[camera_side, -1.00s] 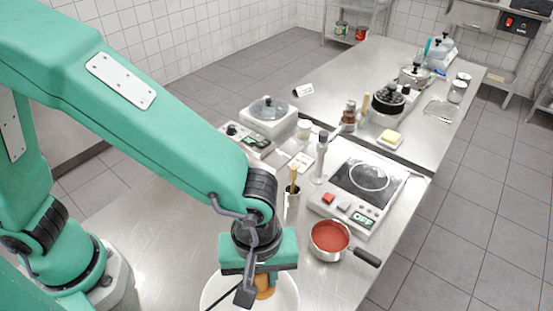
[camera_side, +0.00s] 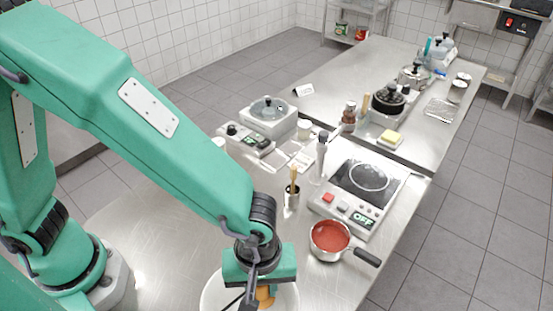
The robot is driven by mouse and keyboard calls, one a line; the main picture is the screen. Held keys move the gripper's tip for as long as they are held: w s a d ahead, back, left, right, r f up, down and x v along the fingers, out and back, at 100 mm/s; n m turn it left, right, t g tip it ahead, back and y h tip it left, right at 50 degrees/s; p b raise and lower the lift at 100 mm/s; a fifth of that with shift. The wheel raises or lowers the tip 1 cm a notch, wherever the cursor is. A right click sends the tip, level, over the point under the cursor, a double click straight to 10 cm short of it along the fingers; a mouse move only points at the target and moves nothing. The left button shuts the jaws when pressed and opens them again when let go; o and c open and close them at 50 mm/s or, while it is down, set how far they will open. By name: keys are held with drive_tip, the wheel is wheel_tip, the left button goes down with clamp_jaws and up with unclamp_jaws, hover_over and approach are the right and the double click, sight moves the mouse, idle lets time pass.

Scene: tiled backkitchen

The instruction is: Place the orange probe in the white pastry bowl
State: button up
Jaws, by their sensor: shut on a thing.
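My gripper (camera_side: 258,283) points down over the white pastry bowl (camera_side: 212,293) at the bottom of the side view. It is shut on the orange probe (camera_side: 265,296), of which only a small part shows beside the finger. A dark cable runs from beside the gripper across the bowl. The bowl's lower part is cut off by the frame's edge. The probe's lower end is hidden, so I cannot tell whether it touches the bowl.
A saucepan of red sauce (camera_side: 330,236) stands right of the bowl, its black handle pointing right. Behind it are an induction hob (camera_side: 345,205), a steel cup with a brush (camera_side: 292,192) and a control box (camera_side: 246,139). Bare steel table (camera_side: 165,225) lies left of the bowl.

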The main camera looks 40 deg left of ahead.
drive_tip(key=o, duration=1)
drive_tip(key=shift+r, duration=0.1)
wheel_tip(320, 180, up, 12)
drive_tip(key=shift+r, duration=0.1)
idle(0.5)
drive_tip(key=w+a+r+m+t+h, duration=0.1)
drive_tip(key=w+a+r+m, duration=0.15)
drive_tip(key=a, duration=0.55)
drive_tip(key=w+a+r+m+t, duration=0.1)
drive_tip(key=w+a+r+m, duration=0.15)
drive_tip(key=a, duration=0.45)
drive_tip(key=s+a+r+m+t, duration=0.1)
drive_tip(key=a+m, duration=0.1)
drive_tip(key=a, duration=0.5)
drive_tip(key=s+a+r+m+t+y, duration=0.1)
drive_tip(key=s+a+m+t, duration=0.1)
drive_tip(key=a, duration=0.6)
drive_tip(key=shift+s+r+t, duration=0.3)
drive_tip(key=shift+r, duration=0.05)
